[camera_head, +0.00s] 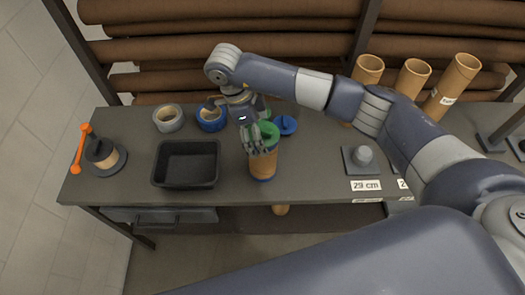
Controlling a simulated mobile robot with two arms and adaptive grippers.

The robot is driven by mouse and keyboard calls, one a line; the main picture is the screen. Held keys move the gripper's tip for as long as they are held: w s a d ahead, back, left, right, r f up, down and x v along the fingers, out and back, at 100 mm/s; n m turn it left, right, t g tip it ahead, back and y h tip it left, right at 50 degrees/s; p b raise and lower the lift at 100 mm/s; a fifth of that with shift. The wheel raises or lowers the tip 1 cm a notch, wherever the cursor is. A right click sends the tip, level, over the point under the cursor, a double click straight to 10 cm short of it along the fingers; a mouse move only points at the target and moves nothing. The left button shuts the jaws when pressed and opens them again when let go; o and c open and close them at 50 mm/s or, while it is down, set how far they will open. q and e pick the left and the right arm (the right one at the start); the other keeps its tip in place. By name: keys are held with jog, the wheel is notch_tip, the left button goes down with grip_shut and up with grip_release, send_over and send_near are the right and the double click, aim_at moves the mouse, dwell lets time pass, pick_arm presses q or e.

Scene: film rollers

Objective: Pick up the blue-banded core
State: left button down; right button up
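A brown cardboard core (264,165) stands upright on the workbench, right of the black tray. It has a blue band at its foot and a green top. My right gripper (257,146) comes down from above at the core's top, and its fingers overlap the green end. I cannot tell whether the fingers are closed on the core or only beside it. My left gripper is not in view.
A black tray (187,143), grey tape roll (168,117), blue tape roll (211,118) and blue cap (287,125) surround the core. A dispenser with an orange handle (81,149) is at left. A grey peg stand (362,157) and several tall tubes (411,77) are at right.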

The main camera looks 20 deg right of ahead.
jog(key=shift+d+f, duration=0.25)
jog(key=shift+f, duration=0.4)
jog(key=shift+d+f+p, duration=0.15)
jog(key=shift+f+p, duration=0.1)
jog(key=shift+p, duration=0.2)
jog(key=p+x, duration=0.1)
jog(key=x, duration=0.1)
jog(key=p+x, duration=0.1)
jog(key=x, duration=0.1)
jog(key=shift+d+r+p, duration=0.1)
jog(key=shift+d+p, duration=0.2)
jog(key=shift+d+f, duration=0.1)
jog(key=shift+f, duration=0.25)
jog(key=c, duration=1.7)
